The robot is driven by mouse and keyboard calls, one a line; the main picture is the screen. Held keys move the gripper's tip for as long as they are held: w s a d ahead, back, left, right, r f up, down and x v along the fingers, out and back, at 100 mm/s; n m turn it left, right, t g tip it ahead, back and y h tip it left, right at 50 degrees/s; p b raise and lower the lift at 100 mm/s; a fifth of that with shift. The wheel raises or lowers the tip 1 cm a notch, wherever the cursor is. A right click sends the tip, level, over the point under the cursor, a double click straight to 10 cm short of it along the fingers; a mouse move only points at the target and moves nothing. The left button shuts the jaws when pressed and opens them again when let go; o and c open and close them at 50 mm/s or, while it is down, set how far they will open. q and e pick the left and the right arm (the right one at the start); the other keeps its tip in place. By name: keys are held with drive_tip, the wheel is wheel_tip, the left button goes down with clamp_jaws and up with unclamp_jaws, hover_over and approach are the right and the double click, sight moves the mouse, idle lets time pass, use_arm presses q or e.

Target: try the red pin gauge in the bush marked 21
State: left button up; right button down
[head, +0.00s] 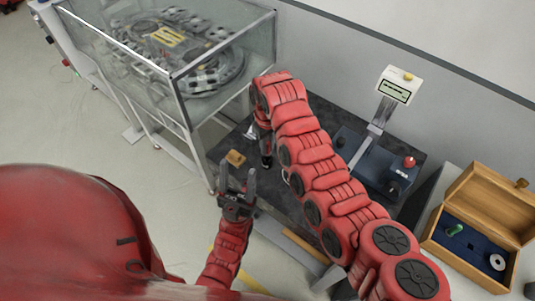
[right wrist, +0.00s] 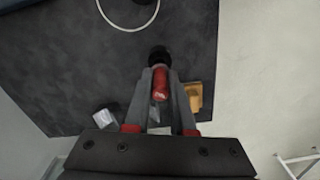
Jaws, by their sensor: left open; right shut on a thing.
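My right gripper (right wrist: 160,92) is shut on the red pin gauge (right wrist: 160,84), which sits between its two fingers. A black round piece (right wrist: 160,56) shows at the gauge's far end; I cannot tell whether it is part of the gauge. In the head view my right gripper (head: 265,146) points down over the dark mat, mostly hidden by its arm. My left gripper (head: 237,198) is open and empty in front of the mat. A brass-coloured block (head: 235,158) and a silver-grey block (right wrist: 105,117) lie on the mat. I cannot read the mark 21 on anything.
A glass case (head: 225,55) stands at the back left. A device with a display (head: 394,90) and a red knob stands right of my right arm. An open wooden box (head: 470,255) at the right holds a green piece (head: 455,230) and a white ring (head: 497,262).

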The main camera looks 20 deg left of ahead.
drive_tip(key=shift+r, duration=2.05)
